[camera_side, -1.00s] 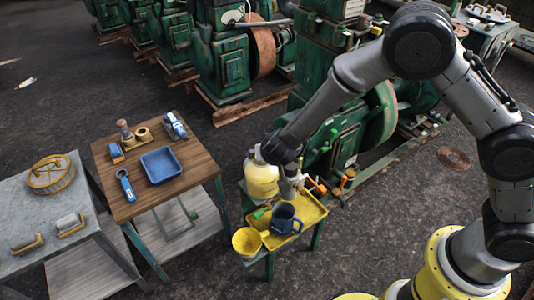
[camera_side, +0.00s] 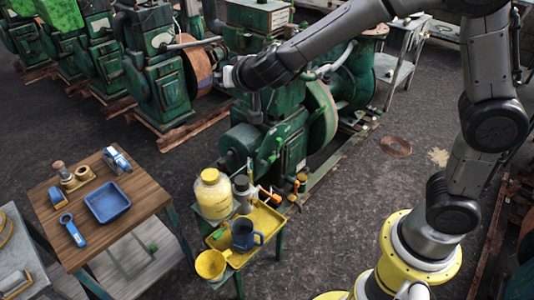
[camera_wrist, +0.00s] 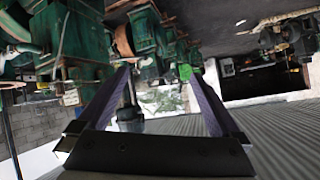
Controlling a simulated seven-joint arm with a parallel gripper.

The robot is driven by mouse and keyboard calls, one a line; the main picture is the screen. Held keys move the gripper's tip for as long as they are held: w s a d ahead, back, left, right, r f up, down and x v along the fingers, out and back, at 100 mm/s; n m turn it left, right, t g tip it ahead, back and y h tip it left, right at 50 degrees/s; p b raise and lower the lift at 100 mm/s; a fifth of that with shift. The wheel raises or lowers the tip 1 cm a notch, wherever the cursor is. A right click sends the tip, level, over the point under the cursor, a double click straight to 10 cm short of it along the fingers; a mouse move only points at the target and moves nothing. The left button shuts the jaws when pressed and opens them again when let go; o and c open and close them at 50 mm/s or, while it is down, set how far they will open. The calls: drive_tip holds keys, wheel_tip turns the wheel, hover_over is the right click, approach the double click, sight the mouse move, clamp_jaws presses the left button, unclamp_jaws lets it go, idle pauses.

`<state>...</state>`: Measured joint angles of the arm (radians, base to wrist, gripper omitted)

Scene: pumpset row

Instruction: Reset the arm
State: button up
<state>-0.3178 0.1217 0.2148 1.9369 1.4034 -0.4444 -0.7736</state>
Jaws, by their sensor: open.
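My gripper (camera_wrist: 161,72) is open in the wrist view, its two dark fingers spread apart with nothing between them. In the side view my arm reaches left across the top, and its wrist end is high in front of the green pump machines (camera_side: 165,70). The gripper's fingers are hard to make out there. It is well clear of the small table, where a blue mug (camera_side: 243,236) stands upright on a yellow tray (camera_side: 268,220).
A yellow-lidded jar (camera_side: 213,194), a grey-topped container (camera_side: 242,190) and a yellow cup (camera_side: 211,264) are around the tray. A wooden table (camera_side: 140,190) at left holds a blue tray (camera_side: 107,202) and small tools. Open floor (camera_side: 350,210) lies right of the small table.

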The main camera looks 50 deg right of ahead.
drive_tip(key=s+d+r+n+t+y, duration=0.2)
drive_tip(key=s+r+n+y, duration=0.3)
drive_tip(key=s+r, duration=0.95)
drive_tip(key=s+d+f+g+h, duration=0.1)
drive_tip(key=s+d+f+g, duration=0.1)
drive_tip(key=s+f+g, duration=0.2)
drive_tip(key=s+d+f+n+g+h, duration=0.1)
drive_tip(key=s+d+f+g, duration=0.2)
drive_tip(key=s+f, duration=0.7)
drive_tip(key=s, duration=0.7)
drive_tip(key=shift+g+h, duration=0.3)
drive_tip(key=shift+g, duration=0.1)
drive_tip(key=shift+d, duration=0.1)
